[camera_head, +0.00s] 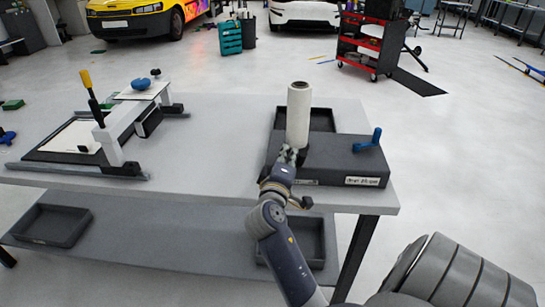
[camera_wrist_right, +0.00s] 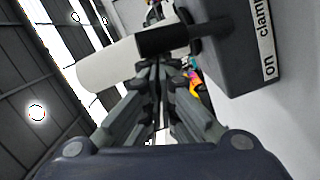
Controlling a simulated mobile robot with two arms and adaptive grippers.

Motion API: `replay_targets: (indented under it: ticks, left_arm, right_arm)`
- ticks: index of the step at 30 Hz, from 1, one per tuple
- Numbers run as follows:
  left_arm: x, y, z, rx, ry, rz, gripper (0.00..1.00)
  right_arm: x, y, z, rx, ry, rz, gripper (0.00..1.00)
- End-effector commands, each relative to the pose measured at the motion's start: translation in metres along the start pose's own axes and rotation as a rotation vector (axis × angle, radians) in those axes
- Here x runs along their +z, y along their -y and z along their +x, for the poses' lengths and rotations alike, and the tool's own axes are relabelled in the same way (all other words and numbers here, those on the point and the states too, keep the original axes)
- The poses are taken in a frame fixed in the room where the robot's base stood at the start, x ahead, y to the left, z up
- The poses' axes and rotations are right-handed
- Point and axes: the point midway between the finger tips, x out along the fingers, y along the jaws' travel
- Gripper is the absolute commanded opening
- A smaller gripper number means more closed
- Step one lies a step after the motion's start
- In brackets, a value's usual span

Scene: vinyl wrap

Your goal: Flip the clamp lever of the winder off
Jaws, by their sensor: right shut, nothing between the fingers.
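The winder (camera_head: 342,168) is a dark grey box at the right end of the table. A white roll (camera_head: 298,115) stands upright on it. A blue-handled lever (camera_head: 374,140) rises from its right side, but I cannot tell whether this is the clamp lever. My right gripper (camera_head: 291,154) is shut and empty at the front left of the winder, close to the roll's base; contact is unclear. In the right wrist view my gripper (camera_wrist_right: 158,68) points towards the roll (camera_wrist_right: 110,65), beside the winder box (camera_wrist_right: 232,45) with a label reading "on" and part of "clamp". My left gripper is out of view.
A cutting frame (camera_head: 118,135) with a yellow-handled tool (camera_head: 88,88) stands on the table's left. A dark tray (camera_head: 319,120) lies behind the roll. The tabletop (camera_head: 215,140) between frame and winder is clear. Trays sit on the lower shelf (camera_head: 140,245).

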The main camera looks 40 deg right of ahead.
Motion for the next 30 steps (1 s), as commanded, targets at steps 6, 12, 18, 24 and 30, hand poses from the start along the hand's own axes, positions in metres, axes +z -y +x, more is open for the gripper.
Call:
replay_targets:
  ticks: [6, 12, 18, 24, 30]
  left_arm:
    - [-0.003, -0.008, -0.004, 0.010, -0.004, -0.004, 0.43]
    - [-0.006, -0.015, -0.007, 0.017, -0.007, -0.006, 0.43]
    - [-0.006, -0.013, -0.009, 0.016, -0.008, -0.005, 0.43]
    - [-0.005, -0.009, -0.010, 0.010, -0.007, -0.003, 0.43]
    - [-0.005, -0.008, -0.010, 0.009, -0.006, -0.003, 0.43]
  right_arm:
    - [0.017, -0.009, 0.006, -0.031, 0.002, 0.189, 0.00]
    - [0.029, -0.013, 0.008, -0.051, 0.001, 0.326, 0.00]
    - [0.037, -0.015, 0.009, -0.065, 0.000, 0.418, 0.00]
    - [0.041, -0.015, 0.010, -0.073, 0.000, 0.464, 0.00]
    - [0.042, -0.015, 0.010, -0.076, 0.001, 0.476, 0.00]
